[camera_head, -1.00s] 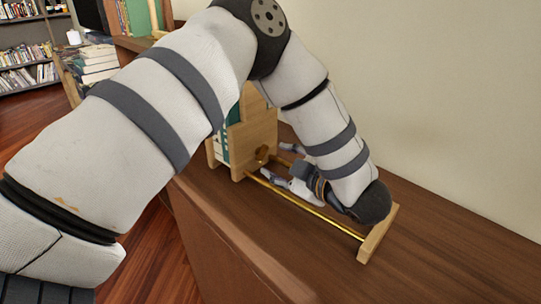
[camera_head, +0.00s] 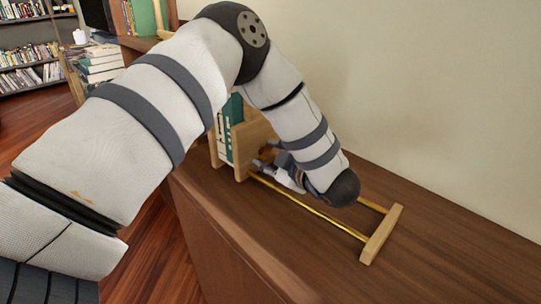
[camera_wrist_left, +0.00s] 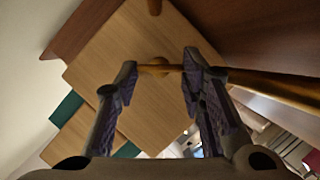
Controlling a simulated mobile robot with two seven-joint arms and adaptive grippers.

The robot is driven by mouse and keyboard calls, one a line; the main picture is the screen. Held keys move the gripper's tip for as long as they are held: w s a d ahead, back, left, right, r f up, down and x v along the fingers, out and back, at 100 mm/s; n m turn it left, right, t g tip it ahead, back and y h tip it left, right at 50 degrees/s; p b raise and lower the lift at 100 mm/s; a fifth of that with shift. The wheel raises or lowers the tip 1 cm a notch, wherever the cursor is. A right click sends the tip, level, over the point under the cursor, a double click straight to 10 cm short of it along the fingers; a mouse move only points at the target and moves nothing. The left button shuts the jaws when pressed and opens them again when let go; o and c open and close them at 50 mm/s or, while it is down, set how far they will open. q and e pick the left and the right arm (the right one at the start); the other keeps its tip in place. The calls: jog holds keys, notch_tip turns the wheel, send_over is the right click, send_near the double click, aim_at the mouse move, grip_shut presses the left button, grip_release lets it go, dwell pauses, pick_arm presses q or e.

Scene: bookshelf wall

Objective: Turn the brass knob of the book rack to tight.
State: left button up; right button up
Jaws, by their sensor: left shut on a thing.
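The wooden book rack stands on the brown shelf top, with an upright panel (camera_head: 242,146) at its left and a low end bar (camera_head: 382,235) at its right. Two brass rods (camera_head: 318,212) join them. My left gripper (camera_head: 266,155) reaches down to the panel between the rods. In the left wrist view, its fingers (camera_wrist_left: 158,74) are on either side of the brass knob (camera_wrist_left: 155,68) in front of the panel, and it is shut on the knob. The knob is mostly hidden in the head view. My right gripper is not in view.
Green and white books (camera_head: 224,130) stand behind the panel. A pale wall (camera_head: 420,100) rises behind the shelf top (camera_head: 450,230), which is clear at the right. Its front edge drops to a wooden floor. More books stand at the far left.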

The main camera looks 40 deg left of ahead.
pick_arm(q)
jog(key=shift+r, duration=0.1)
jog(key=shift+w+r+m+g+p, duration=0.15)
jog(key=shift+m+g+p, duration=0.3)
jog(key=shift+m, duration=0.45)
jog(key=m+g, duration=0.2)
jog(key=shift+w+f+m+h, duration=0.2)
jog(key=shift+m+h, duration=0.1)
jog(key=shift+m, duration=0.1)
jog(key=shift+m+g+b, duration=0.4)
jog(key=shift+m+g, duration=0.15)
jog(key=shift+m, duration=0.25)
jog(key=shift+r, duration=0.1)
jog(key=o, duration=0.9)
